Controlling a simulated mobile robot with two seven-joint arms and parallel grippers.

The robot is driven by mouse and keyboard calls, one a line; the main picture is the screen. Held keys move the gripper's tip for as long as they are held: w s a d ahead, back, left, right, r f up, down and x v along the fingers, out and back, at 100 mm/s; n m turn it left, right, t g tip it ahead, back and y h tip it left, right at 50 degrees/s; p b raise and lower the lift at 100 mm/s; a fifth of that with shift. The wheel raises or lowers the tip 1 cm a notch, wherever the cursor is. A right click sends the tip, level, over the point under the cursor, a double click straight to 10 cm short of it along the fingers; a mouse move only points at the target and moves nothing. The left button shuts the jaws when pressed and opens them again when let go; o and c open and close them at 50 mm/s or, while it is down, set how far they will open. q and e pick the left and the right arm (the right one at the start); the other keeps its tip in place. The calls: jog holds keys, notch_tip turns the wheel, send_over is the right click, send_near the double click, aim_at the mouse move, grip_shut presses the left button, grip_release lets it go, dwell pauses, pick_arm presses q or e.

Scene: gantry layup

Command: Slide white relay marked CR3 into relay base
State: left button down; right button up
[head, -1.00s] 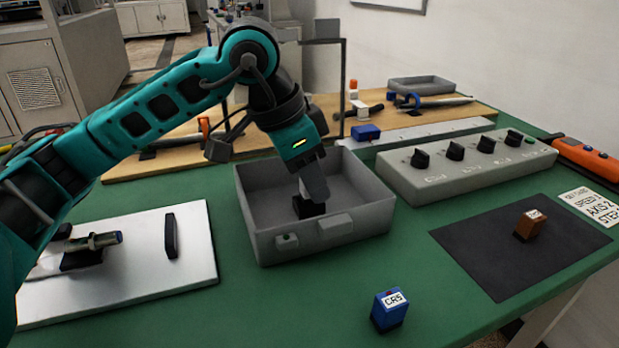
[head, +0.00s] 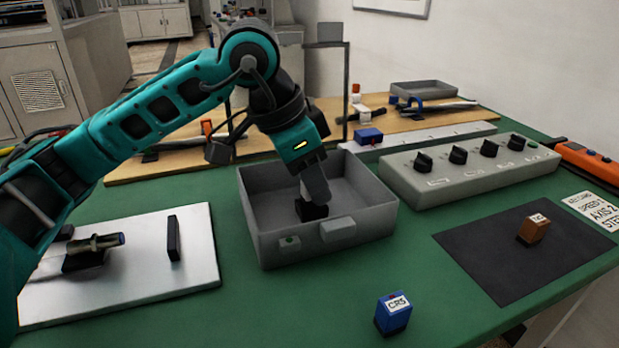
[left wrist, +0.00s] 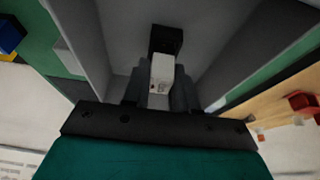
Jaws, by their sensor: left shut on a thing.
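My left gripper (head: 315,186) points down into the grey open box. In the left wrist view its fingers (left wrist: 158,88) are shut on a white relay (left wrist: 161,72). Small dark marks show on the relay, but I cannot read them. The black relay base (head: 312,211) is inside the box, right below the fingertips. In the left wrist view the base (left wrist: 166,40) shows at the far end of the relay. I cannot tell whether the relay is in it or only against it. The gripper hides the relay in the head view. My right gripper is not in view.
A blue relay (head: 393,314) stands in front. A brown relay (head: 533,229) stands on a dark mat (head: 482,262) at right. A knobbed control box (head: 470,172) is behind. A pale plate (head: 130,290) lies at left.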

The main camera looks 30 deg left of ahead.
pick_arm(q)
jog(key=shift+f, duration=0.8)
dwell(0.4)
jog(key=shift+s+a+f, duration=0.1)
jog(key=shift+a+f, duration=0.05)
jog(key=shift+a, duration=0.05)
dwell(0.9)
jog(key=shift+r, duration=0.6)
jog(key=shift+d+r, duration=0.15)
jog(key=shift+d, duration=0.1)
dwell(0.3)
jog(key=shift+a+f, duration=0.1)
jog(key=shift+f, duration=0.55)
dwell(2.1)
jog(key=shift+r, duration=0.1)
jog(key=shift+w+r, duration=0.3)
jog(key=shift+r, duration=0.2)
